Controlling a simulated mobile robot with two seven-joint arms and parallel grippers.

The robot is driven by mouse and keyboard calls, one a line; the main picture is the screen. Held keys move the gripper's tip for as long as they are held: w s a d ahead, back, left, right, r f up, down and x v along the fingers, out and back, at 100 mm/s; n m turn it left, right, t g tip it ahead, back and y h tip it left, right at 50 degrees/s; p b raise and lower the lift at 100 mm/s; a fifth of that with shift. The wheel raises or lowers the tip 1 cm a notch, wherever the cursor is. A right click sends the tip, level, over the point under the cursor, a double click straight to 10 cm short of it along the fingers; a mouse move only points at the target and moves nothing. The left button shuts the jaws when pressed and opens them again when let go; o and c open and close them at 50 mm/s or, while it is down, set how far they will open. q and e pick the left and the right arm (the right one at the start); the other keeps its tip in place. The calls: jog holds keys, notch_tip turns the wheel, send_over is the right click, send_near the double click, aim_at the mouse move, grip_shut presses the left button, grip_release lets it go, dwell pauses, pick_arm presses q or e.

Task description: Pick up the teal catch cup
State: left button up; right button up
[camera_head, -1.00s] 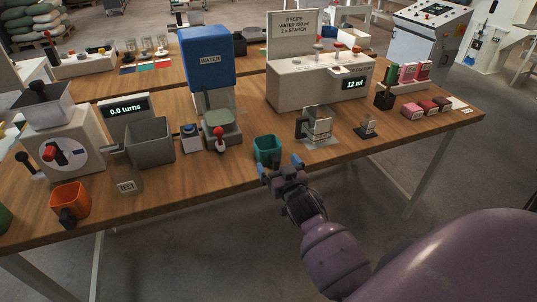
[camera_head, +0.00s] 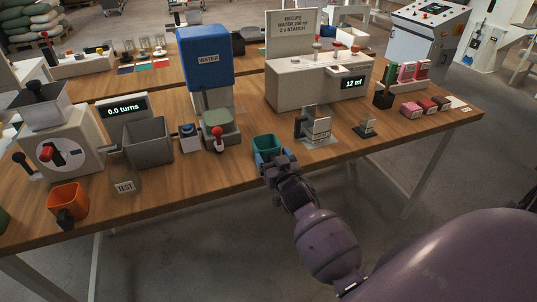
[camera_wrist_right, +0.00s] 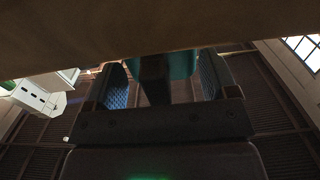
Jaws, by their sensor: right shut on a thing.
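The teal catch cup (camera_head: 266,142) stands upright near the front edge of the wooden table in the head view. My right gripper (camera_head: 274,160) is at its near side, with the fingers on the cup's front. In the right wrist view, a small part of the teal cup (camera_wrist_right: 183,62) shows at the top. A dark handle-like part (camera_wrist_right: 155,82) lies between the blue-padded fingers of the right gripper (camera_wrist_right: 163,78), which is shut on it. The cup's lower front is hidden by the gripper. My left gripper is not in view.
Left of the cup stands the blue water dispenser (camera_head: 206,60) with a red-knobbed valve (camera_head: 218,137). A metal jug on a plate (camera_head: 317,125) stands close on the right. An orange cup (camera_head: 66,198) is at far left. The floor in front is clear.

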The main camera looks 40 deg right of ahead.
notch_tip(320, 180, up, 11)
jog(key=shift+f+p, duration=0.15)
jog(key=shift+p, duration=1.05)
notch_tip(320, 180, up, 11)
jog(key=p, duration=0.1)
jog(key=s+a+f+n+y, duration=0.1)
jog(key=s+a+f, duration=0.2)
jog(key=a, duration=0.2)
jog(key=s+a+f+n+y, duration=0.1)
jog(key=s+a+f+y, duration=0.1)
jog(key=a, duration=0.4)
jog(key=s+a+f+y, duration=0.1)
jog(key=s+a+f, duration=0.3)
jog(key=s+a, duration=0.1)
jog(key=shift+s+a+f+n+t, duration=0.3)
jog(key=shift+s+a+f+n, duration=0.05)
jog(key=shift+f+n, duration=0.05)
